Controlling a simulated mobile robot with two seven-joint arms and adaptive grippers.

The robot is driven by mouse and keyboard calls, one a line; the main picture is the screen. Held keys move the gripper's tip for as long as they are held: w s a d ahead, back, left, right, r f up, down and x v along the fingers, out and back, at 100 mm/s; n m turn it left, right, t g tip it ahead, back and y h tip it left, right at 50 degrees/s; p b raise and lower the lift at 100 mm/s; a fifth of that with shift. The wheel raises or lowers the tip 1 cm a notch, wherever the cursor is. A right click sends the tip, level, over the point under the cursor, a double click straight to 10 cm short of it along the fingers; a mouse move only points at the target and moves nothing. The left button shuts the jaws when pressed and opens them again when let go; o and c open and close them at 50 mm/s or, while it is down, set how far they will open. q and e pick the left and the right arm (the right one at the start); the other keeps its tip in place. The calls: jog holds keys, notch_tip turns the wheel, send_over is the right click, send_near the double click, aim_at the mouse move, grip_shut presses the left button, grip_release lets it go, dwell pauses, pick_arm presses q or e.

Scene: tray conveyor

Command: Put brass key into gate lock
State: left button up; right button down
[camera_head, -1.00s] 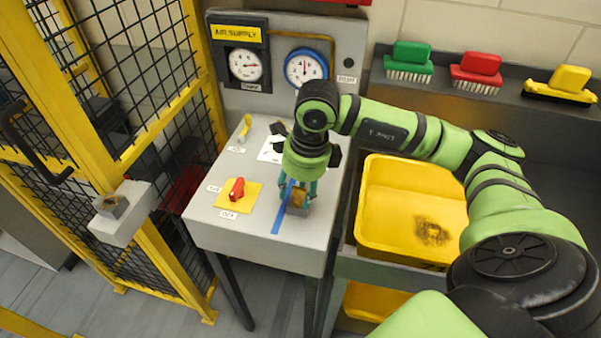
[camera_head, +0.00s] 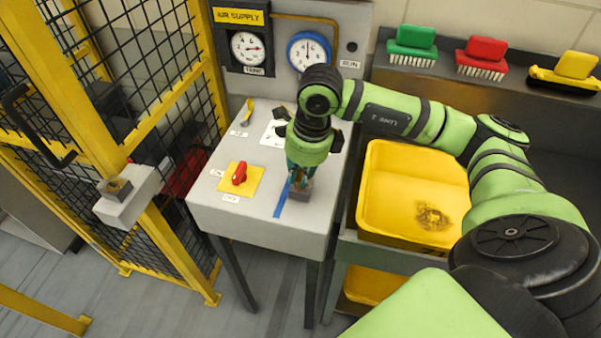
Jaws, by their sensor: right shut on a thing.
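My right gripper (camera_head: 300,180) points down over the front right of the grey console. It is shut on the brass key (camera_head: 300,182), which is mostly hidden between its fingers. The key is at a small grey block (camera_head: 301,194) on the console top; I cannot tell how far it sits in the block. A blue strip (camera_head: 281,203) lies beside the block. My left gripper is not in view.
The console (camera_head: 215,203) has a red switch (camera_head: 240,174) on a yellow plate and a small yellow item (camera_head: 248,110). Gauges stand behind. A yellow bin (camera_head: 400,170) is to the right, under my right arm. The mesh gate (camera_head: 160,60) is at the left.

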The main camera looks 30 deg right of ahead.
aim_at(299, 171)
jog(key=shift+r, duration=0.6)
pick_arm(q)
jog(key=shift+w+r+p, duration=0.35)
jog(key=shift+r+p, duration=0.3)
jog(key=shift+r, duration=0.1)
pick_arm(e)
jog(key=shift+r, duration=0.9)
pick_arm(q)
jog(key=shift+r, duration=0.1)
pick_arm(e)
jog(key=shift+r, duration=0.2)
pick_arm(q)
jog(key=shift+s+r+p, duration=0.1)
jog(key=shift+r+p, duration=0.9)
jog(key=shift+p, duration=0.15)
pick_arm(e)
jog(key=shift+r, duration=1.9)
